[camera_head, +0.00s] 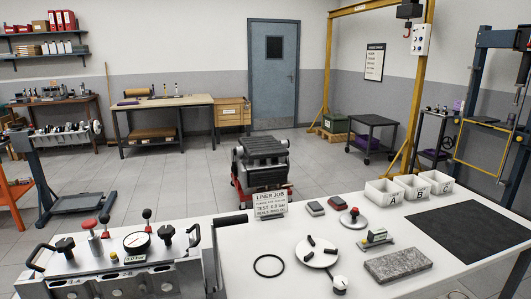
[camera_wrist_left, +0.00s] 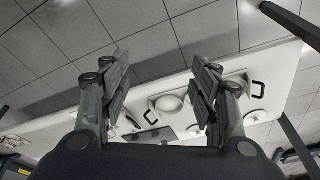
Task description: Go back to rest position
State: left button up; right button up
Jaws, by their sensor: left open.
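My left gripper (camera_wrist_left: 160,75) shows in the left wrist view with its two fingers wide apart. It is open, and nothing is between the fingers. Behind it are floor tiles and a white surface with black handles and pale round parts, out of reach of the fingertips as far as I can tell. In the head view no gripper shows clearly. My right gripper is in neither view.
A white table (camera_head: 237,272) fills the front right, with bins (camera_head: 384,193), a dark mat (camera_head: 455,232), a grey block (camera_head: 398,264) and a sign (camera_head: 271,203). A metal test bench (camera_head: 110,272) with a gauge (camera_head: 136,242) stands front left. The floor (camera_head: 160,185) behind is mostly open.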

pick_arm(q)
jog(key=s+f+g, duration=0.1)
jog(key=s+f, duration=0.2)
jog(key=f, duration=0.5)
jog(key=s+f, duration=0.4)
jog(key=f, duration=0.3)
jog(key=s+a+f, duration=0.3)
jog(key=s+f, duration=0.7)
jog(key=s, duration=0.2)
jog(key=shift+s+a+g, duration=0.2)
jog(key=shift+s+g, duration=0.1)
jog(key=shift+g, duration=0.1)
